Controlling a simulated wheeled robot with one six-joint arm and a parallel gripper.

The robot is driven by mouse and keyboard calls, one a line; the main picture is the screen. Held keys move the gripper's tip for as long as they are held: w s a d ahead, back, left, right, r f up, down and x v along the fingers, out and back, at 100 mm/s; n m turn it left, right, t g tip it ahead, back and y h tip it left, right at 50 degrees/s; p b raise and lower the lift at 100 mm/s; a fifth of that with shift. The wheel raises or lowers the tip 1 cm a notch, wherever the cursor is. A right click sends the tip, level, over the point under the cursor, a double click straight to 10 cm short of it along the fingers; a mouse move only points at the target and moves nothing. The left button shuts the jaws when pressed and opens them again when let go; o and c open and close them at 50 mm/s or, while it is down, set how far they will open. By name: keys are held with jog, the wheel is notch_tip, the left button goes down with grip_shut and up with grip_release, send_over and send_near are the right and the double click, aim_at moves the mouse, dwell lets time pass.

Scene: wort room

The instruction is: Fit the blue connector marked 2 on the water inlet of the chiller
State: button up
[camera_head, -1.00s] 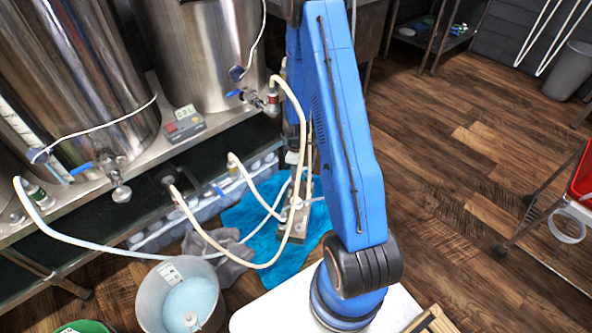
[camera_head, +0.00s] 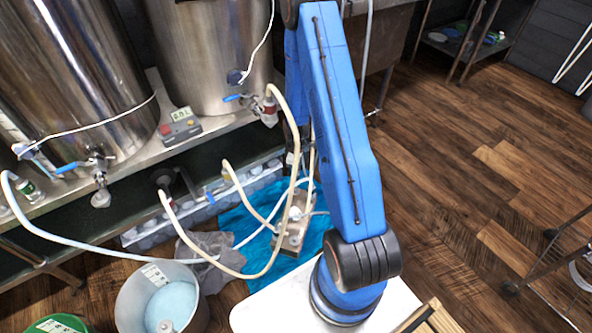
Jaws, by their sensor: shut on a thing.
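The chiller (camera_head: 291,236) is a small metal block. It lies on a blue cloth (camera_head: 246,222) on the floor, below the steel bench. Pale hoses (camera_head: 285,195) run to it or close by it; its ports are too small to tell apart. My blue arm rises in front and bends down behind itself, and its far end comes down just above the chiller. My gripper's fingers are hidden behind my arm and the hoses. I cannot make out the blue connector marked 2 or its number.
Steel tanks (camera_head: 205,45) with blue-handled valves stand on the bench, left and back. A grey bucket (camera_head: 133,300) of pale blue liquid and a grey rag (camera_head: 207,258) lie lower left. A wire rack (camera_head: 552,262) is at right. Wooden floor between is open.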

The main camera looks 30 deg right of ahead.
jog(key=shift+f, duration=2.2)
jog(key=shift+f, duration=1.3)
jog(key=o, duration=1.2)
notch_tip(320, 180, up, 17)
jog(key=shift+r, duration=0.2)
jog(key=shift+s, duration=0.1)
